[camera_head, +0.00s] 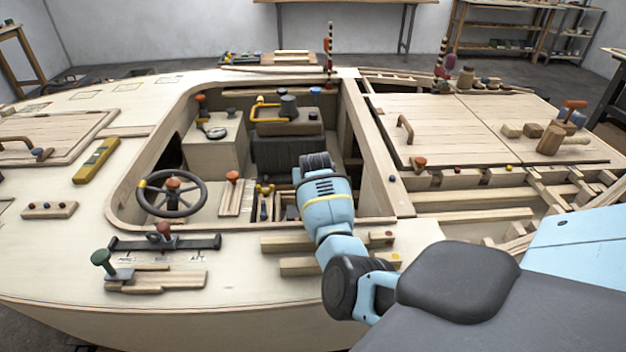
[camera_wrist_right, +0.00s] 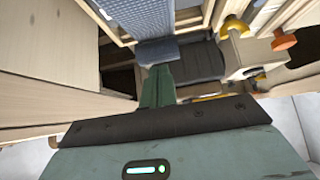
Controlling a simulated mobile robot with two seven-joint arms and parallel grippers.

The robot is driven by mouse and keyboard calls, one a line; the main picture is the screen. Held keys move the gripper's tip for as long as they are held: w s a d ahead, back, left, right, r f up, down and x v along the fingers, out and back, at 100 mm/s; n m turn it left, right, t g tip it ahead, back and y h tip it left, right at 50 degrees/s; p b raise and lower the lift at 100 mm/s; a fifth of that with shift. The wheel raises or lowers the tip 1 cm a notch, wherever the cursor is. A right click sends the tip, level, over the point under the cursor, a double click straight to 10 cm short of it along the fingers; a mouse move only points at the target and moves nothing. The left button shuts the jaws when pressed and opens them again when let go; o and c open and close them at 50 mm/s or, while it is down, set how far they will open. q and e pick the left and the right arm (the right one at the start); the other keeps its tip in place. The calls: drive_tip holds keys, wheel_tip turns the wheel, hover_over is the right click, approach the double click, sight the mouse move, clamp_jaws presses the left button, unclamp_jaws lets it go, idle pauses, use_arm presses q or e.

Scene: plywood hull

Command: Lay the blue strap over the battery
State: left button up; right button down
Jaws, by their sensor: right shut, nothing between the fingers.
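My right arm reaches into the open cockpit well in the head view, and its dark end hides its fingers there. In the right wrist view my right gripper (camera_wrist_right: 157,88) is shut and empty, its green finger pointing into the well. A blue-grey woven band (camera_wrist_right: 150,16), possibly the blue strap, shows at the top of that view. I cannot tell whether the fingertip touches it. A black ribbed block (camera_head: 284,154) stands in the well beyond the arm. It may be the battery, but I cannot tell. My left gripper is in neither view.
The well's wooden rim (camera_head: 384,150) closely borders my arm on the right. A steering wheel (camera_head: 172,193) stands at the well's left. Orange-knobbed fittings (camera_wrist_right: 284,42) lie right in the wrist view. The deck at left has free room.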

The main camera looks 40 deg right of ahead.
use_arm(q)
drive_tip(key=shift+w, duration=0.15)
use_arm(e)
drive_tip(key=shift+d, duration=0.1)
drive_tip(key=shift+w+d+b, duration=0.3)
drive_tip(key=shift+w+b, duration=0.15)
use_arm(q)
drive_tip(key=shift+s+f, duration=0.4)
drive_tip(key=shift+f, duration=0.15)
use_arm(e)
drive_tip(key=shift+w+d, duration=0.1)
drive_tip(key=shift+w, duration=0.05)
